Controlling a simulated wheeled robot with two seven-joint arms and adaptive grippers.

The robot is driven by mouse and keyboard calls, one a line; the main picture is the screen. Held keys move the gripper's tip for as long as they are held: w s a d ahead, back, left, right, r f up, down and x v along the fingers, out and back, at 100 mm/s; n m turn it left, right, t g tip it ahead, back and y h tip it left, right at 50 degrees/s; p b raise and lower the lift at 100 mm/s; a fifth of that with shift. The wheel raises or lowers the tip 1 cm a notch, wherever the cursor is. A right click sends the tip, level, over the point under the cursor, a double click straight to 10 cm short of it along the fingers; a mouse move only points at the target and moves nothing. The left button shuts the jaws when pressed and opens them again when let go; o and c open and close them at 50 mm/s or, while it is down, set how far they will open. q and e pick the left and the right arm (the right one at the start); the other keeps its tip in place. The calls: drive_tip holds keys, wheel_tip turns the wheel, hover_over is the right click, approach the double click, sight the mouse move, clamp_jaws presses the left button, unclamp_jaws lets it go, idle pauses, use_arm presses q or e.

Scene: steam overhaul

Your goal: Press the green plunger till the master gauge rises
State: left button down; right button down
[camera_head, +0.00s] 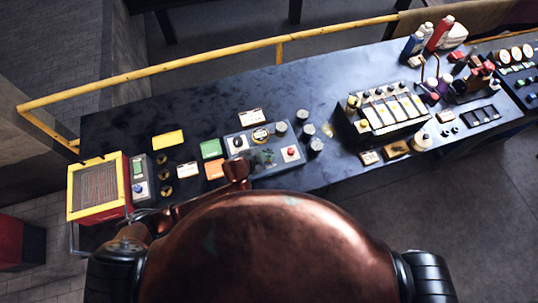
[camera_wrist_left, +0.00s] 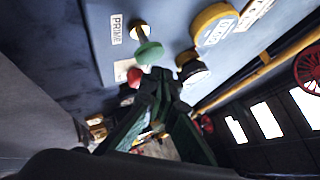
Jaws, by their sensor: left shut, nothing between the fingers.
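The green plunger (camera_wrist_left: 149,52) stands on a brass stem on a blue-grey panel, beside a PRIME label (camera_wrist_left: 117,28). My left gripper (camera_wrist_left: 157,78) is shut and empty. Its fingertips appear just beside the green cap in the left wrist view; I cannot tell whether they touch it. In the head view the left gripper (camera_head: 263,158) is over the control panel (camera_head: 275,136), and I cannot pick out the plunger there. A round yellow-rimmed gauge (camera_head: 261,134) is on that panel, too small to read. My right gripper is out of view.
A red button (camera_head: 291,151) and a black knob (camera_head: 238,142) share the panel. Dark cylinders (camera_head: 315,146) stand at its right. A yellow-framed box (camera_head: 98,188) is at the bench's left end. A yellow rail (camera_head: 200,65) runs behind.

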use_arm(q)
drive_tip(key=shift+f, duration=0.1)
drive_tip(key=shift+f, duration=0.3)
idle(0.3)
drive_tip(key=shift+f+b, duration=0.55)
drive_tip(key=shift+f, duration=0.95)
idle(0.7)
drive_tip(key=shift+s+a, duration=0.1)
drive_tip(key=shift+r+p, duration=1.85)
drive_tip(key=shift+p, duration=0.2)
